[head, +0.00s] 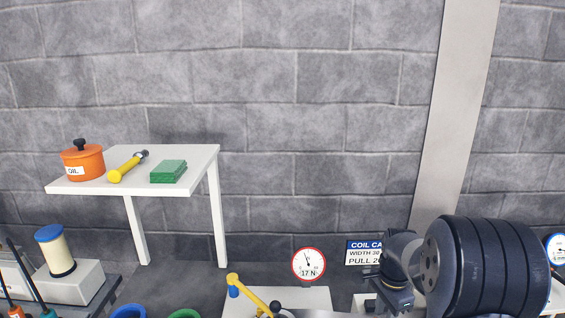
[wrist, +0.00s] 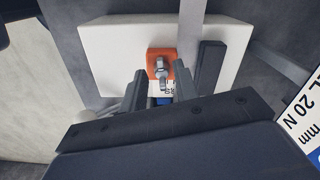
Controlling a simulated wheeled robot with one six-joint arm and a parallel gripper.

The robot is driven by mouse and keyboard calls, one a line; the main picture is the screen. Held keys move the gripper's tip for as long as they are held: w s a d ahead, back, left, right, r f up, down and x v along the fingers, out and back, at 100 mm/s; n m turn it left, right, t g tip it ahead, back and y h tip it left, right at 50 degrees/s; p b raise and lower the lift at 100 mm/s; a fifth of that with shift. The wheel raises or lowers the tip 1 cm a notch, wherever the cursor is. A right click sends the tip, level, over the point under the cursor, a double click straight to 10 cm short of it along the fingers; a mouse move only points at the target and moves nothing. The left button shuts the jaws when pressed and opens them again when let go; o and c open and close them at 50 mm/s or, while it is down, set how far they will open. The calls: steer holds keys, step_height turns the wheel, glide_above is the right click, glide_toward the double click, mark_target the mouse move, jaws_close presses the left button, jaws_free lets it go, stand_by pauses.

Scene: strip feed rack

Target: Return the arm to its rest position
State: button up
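My gripper (wrist: 160,72) shows in the wrist view with its two dark fingers apart and nothing seen held between them. Beyond the fingertips is a white block (wrist: 115,42) with an orange square (wrist: 153,55) and a metal bolt (wrist: 161,70) on it. In the head view, my gripper (head: 396,298) hangs at the lower right, in front of the blue and white coil card (head: 362,252), which it partly hides. My dark arm fills the lower right corner and hides what is behind it.
A round gauge (head: 308,264) reading 17 N stands left of my gripper. A yellow lever (head: 250,295) is further left. A grey strip (wrist: 190,50) passes beside the bolt.

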steer(key=n, duration=0.5)
steer(key=shift+n, duration=0.3)
steer(key=shift+s, duration=0.1)
